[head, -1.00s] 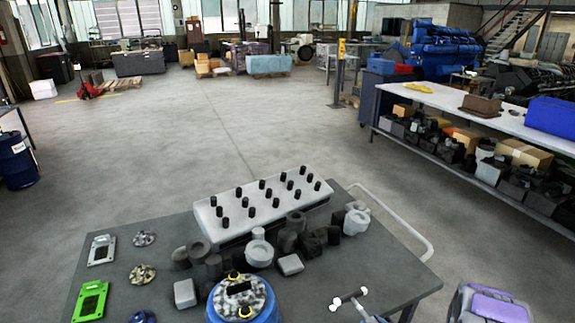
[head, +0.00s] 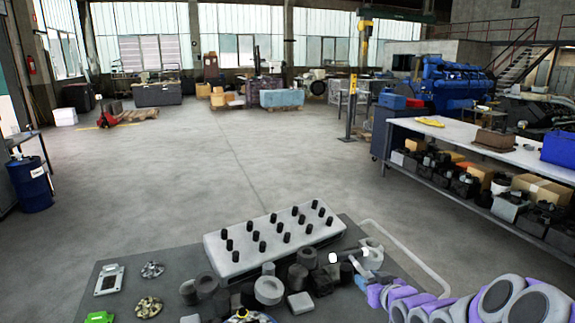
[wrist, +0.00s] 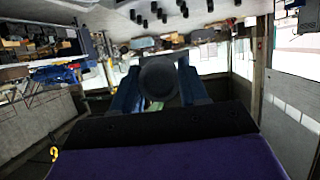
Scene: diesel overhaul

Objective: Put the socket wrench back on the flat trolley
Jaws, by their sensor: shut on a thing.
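The flat trolley (head: 95,285) is a dark grey top with a pale tube handle (head: 408,250) on its right side, at the bottom of the head view. The socket wrench (head: 335,257) shows as a pale T-shaped head in front of the trolley's right part. My gripper (head: 366,281) is shut on it, with my arm reaching in from the lower right. The wrench's lower part is hidden by the gripper. In the wrist view, my blue fingers close around a dark round end (wrist: 159,80). Whether the wrench touches the trolley, I cannot tell.
A white block with black studs (head: 275,240) fills the trolley's back middle. Several grey round parts (head: 268,290) crowd in front of it. Metal plates (head: 109,280) lie at the left, with bare top between. A long bench (head: 470,145) stands right; a blue drum (head: 30,185) stands left.

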